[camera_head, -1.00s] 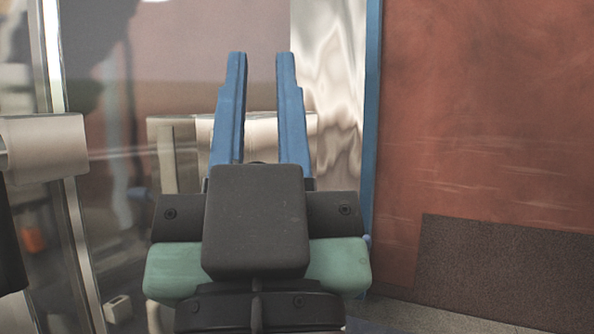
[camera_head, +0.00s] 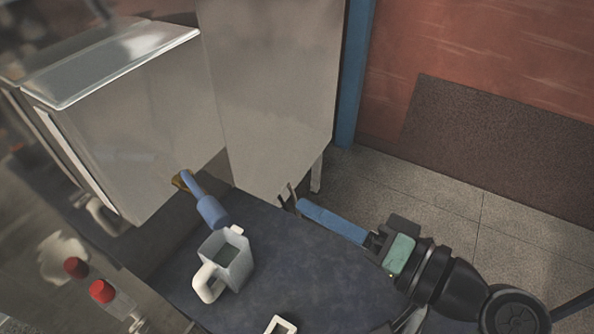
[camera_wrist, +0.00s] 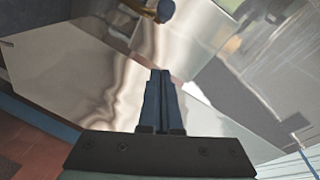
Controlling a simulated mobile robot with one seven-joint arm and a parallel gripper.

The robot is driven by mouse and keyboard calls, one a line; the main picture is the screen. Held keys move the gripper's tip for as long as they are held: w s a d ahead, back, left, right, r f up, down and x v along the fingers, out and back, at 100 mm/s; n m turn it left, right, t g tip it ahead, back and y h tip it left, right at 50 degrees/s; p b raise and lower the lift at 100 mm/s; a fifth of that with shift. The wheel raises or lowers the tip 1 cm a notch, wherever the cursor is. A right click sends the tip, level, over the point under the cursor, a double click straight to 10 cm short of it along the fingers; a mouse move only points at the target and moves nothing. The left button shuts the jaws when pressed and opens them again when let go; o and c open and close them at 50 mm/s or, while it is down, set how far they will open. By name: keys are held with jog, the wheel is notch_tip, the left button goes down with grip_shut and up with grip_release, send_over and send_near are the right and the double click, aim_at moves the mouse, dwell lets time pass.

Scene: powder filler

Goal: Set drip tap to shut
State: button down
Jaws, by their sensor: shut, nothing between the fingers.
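The drip tap (camera_head: 206,203) has a blue handle on a brass-coloured body and sticks out low from the front of a steel cabinet, above a pale jug. In the wrist view a blue and brass piece that looks like the same tap (camera_wrist: 163,11) shows at the top edge. My gripper (camera_head: 301,205) has long blue fingers pointing left, and it is to the right of the tap, clear of it. In the wrist view my gripper (camera_wrist: 160,73) has its fingers together and nothing between them. How far the tap is turned is hard to tell.
The pale jug (camera_head: 238,269) stands on the dark worktop (camera_head: 312,262) below the tap. Bottles with red caps (camera_head: 102,291) stand at lower left. The steel cabinet (camera_head: 270,90) rises behind. A blue post (camera_head: 353,80) and a reddish wall (camera_head: 480,50) are to the right.

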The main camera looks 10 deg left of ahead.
aim_at(200, 195)
jog(key=w+a+f+p, duration=0.1)
jog(key=a+f+p, duration=0.2)
jog(key=a, duration=0.8)
jog(key=shift+w+a+p, duration=0.15)
jog(key=shift+w+p, duration=0.15)
jog(key=shift+p, duration=1.05)
jog(key=shift+s, duration=0.1)
jog(key=shift+s+a+r+m+t+h, duration=0.1)
jog(key=shift+s+a+m+t+h, duration=0.2)
jog(key=shift+t, duration=0.2)
